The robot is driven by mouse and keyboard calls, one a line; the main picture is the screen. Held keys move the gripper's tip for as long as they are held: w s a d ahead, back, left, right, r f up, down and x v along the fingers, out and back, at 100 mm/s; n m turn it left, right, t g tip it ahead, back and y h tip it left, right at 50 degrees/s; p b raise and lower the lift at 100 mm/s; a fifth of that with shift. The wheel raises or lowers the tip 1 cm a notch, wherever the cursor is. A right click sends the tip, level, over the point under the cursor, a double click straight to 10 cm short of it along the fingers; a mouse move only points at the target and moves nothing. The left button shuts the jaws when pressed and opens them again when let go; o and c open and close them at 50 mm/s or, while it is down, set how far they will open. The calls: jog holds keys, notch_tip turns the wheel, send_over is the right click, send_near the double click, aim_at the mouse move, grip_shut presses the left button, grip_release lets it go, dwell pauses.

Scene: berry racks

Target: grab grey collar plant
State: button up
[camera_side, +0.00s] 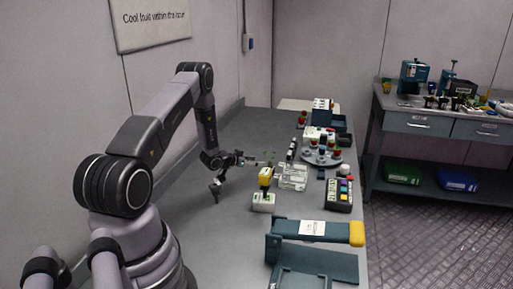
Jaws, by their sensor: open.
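My gripper (250,161) is at the end of the bent arm, above the grey bench, and points right. It is open, and no object shows between its fingers. A small patch of green that looks like a plant (269,156) is just right of the fingertips, behind a yellow-topped device. Whether the gripper touches it cannot be told. A grey collar cannot be made out at this size. Clear boxy racks (293,177) stand just right of the device.
The yellow-topped device (265,176) stands close in front of the gripper. A round grey carousel (321,159) with small pots, a button box (339,195) and a yellow-ended blue-grey unit (315,230) crowd the bench's right side. The bench's left part (215,220) is clear.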

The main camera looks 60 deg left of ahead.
jog(key=x, duration=0.7)
jog(key=shift+w+d+f, duration=0.1)
jog(key=shift+w+d, duration=0.1)
jog(key=shift+w, duration=0.2)
jog(key=shift+c, duration=0.2)
grip_shut()
